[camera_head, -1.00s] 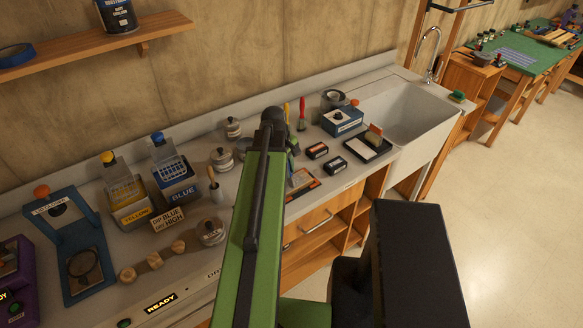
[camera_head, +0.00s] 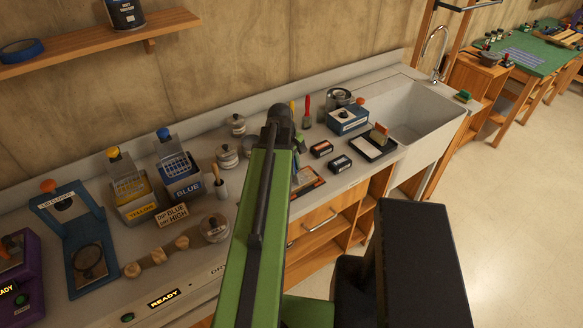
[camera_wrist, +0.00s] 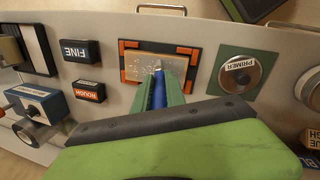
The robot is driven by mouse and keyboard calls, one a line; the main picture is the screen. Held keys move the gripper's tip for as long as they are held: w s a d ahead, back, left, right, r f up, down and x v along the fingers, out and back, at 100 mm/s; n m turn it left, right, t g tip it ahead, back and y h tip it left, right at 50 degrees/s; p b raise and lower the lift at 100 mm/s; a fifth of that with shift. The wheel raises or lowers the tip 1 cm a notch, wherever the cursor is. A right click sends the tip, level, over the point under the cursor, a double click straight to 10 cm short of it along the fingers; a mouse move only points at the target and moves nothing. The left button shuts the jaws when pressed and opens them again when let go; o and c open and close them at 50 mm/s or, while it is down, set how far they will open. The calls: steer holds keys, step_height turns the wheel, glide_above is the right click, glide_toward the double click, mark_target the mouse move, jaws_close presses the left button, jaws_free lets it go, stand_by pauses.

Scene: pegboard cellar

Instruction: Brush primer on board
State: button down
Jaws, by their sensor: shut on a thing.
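The board (camera_wrist: 187,68) is a pale, speckled panel between orange corner pieces in a dark frame; in the head view the framed board (camera_head: 307,184) is partly hidden by my arm. My gripper (camera_wrist: 159,92), with green fingers, is shut on a blue-handled tool, seemingly the brush (camera_wrist: 158,87). It points at the board's near middle; I cannot tell whether its tip touches. Pale specks show on the board around the tip. The round tin labelled PRIMER (camera_wrist: 239,74) stands on a green mat to the right of the board. My arm hides most of the gripper in the head view.
Blocks labelled FINE (camera_wrist: 80,50) and ROUGH (camera_wrist: 89,91) lie left of the board in the wrist view. A dark tray (camera_head: 366,149) and a sink (camera_head: 405,118) are further right in the head view. Blue and yellow bins (camera_head: 180,180) crowd the left bench.

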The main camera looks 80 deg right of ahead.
steer(key=s+d, duration=0.5)
steer(key=s, duration=0.1)
steer(key=shift+d, duration=0.35)
stand_by(1.1)
steer(key=shift+r, duration=0.25)
steer(key=shift+w+d, duration=0.15)
steer(key=shift+w, duration=0.55)
stand_by(0.3)
